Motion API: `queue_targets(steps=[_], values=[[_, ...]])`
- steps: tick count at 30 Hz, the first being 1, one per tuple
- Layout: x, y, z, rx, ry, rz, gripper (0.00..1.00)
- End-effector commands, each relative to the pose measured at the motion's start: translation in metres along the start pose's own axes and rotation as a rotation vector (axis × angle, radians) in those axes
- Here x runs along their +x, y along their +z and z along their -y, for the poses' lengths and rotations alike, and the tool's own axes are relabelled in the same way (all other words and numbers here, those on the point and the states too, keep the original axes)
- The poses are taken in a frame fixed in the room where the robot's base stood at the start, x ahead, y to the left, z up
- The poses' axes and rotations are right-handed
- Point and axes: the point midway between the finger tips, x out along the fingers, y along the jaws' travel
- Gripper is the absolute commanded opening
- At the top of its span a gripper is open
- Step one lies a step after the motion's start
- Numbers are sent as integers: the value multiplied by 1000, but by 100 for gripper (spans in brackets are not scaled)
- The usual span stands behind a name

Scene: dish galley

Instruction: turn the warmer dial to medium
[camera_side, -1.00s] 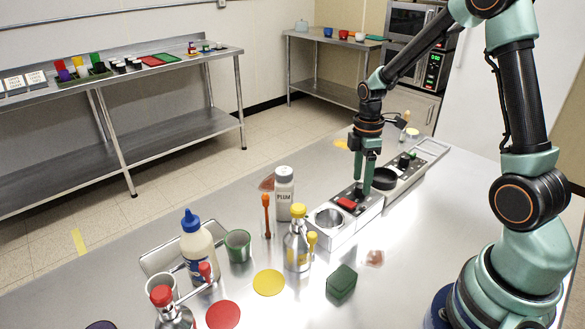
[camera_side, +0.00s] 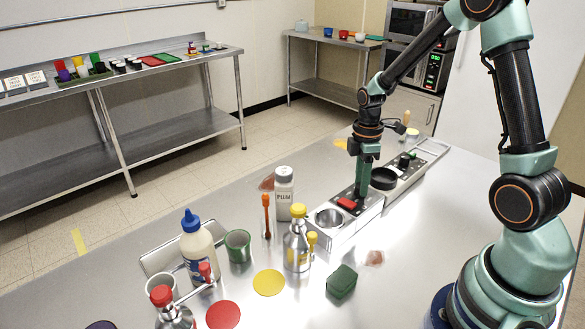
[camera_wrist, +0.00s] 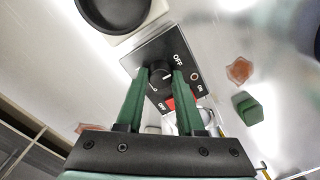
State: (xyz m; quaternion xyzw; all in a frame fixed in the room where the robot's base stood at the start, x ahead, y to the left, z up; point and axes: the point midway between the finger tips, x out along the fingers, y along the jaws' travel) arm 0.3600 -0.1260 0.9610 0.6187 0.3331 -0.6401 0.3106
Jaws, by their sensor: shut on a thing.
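The dial (camera_wrist: 160,71) is a black knob on a dark panel (camera_wrist: 150,57) in the wrist view. My gripper (camera_wrist: 161,74) is shut on it, one green finger on each side. A white mark shows on the knob and an "OFF" label sits just beyond it; I cannot tell the exact setting. In the side view my gripper (camera_side: 361,192) points straight down onto the panel, and its fingers hide the dial. A red switch (camera_side: 347,203) sits beside the fingers; it also shows in the wrist view (camera_wrist: 182,103).
A metal well (camera_side: 328,217) is at the unit's near end. A black round dish (camera_side: 383,178) and a second unit with a black knob (camera_side: 404,161) stand behind. A green block (camera_side: 342,281) lies in front.

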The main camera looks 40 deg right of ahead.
Motion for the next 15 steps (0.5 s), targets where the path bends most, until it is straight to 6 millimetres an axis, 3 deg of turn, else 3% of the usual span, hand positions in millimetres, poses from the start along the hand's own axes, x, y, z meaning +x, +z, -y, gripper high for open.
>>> queue_targets(steps=[15], values=[[-1, 1, 0, 387, 8, -4, 0]])
